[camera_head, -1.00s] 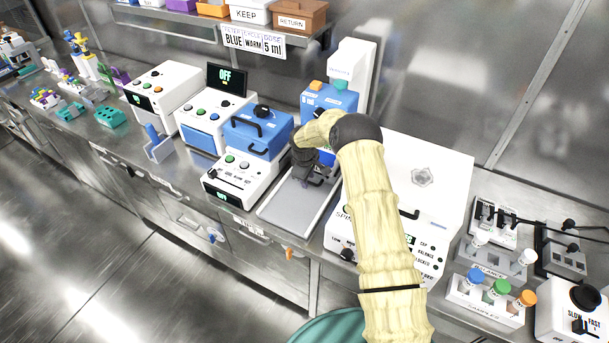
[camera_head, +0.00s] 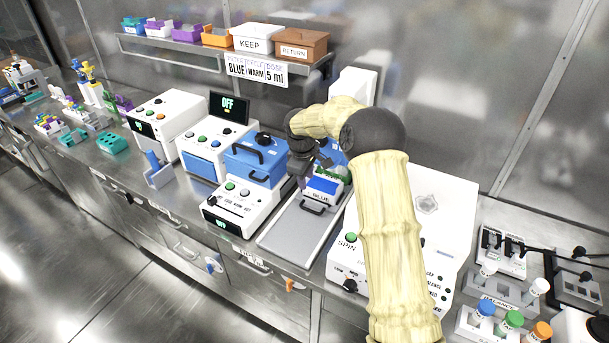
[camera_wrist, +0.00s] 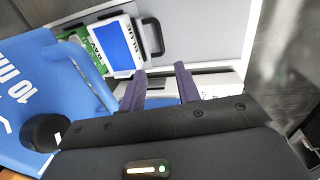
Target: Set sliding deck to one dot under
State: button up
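The sliding deck (camera_head: 291,234) is a flat grey plate in front of the blue dispenser (camera_head: 333,152) with the white column; it also shows in the wrist view (camera_wrist: 205,30). A blue-and-white block marked BLUE (camera_head: 322,186) sits at the deck's back end, with a black handle (camera_head: 313,208) at its front. In the wrist view the block (camera_wrist: 122,45) and handle (camera_wrist: 153,38) lie beyond my fingertips. My gripper (camera_wrist: 160,88) has its two purple fingers apart with nothing between them. I cannot make out any dot marks.
A white unit with a blue handled box (camera_head: 255,160) stands left of the deck. The white SPIN machine (camera_head: 348,245) stands close on its right, partly behind my arm. A shelf (camera_head: 170,45) with bins runs above. The deck's front half is bare.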

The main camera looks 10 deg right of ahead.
jog(key=shift+s+a+r, duration=0.1)
jog(key=shift+r, duration=0.4)
jog(key=shift+s+a+r, duration=0.1)
jog(key=shift+r, duration=0.4)
jog(key=c, duration=0.6)
jog(key=shift+s+r, duration=0.2)
jog(key=shift+s, duration=0.1)
grip_shut()
jog(key=s+d+r+m, duration=0.1)
jog(key=s+d+m, duration=0.1)
jog(key=s, duration=0.8)
jog(key=s+d+r+m, duration=0.1)
jog(key=s+m, duration=0.4)
jog(key=s, duration=0.6)
jog(key=s+d+r+m+t+y, duration=0.1)
jog(key=s+m, duration=0.3)
jog(key=s, duration=0.7)
jog(key=shift+s+d+r, duration=0.25)
jog(key=shift+d, duration=0.65)
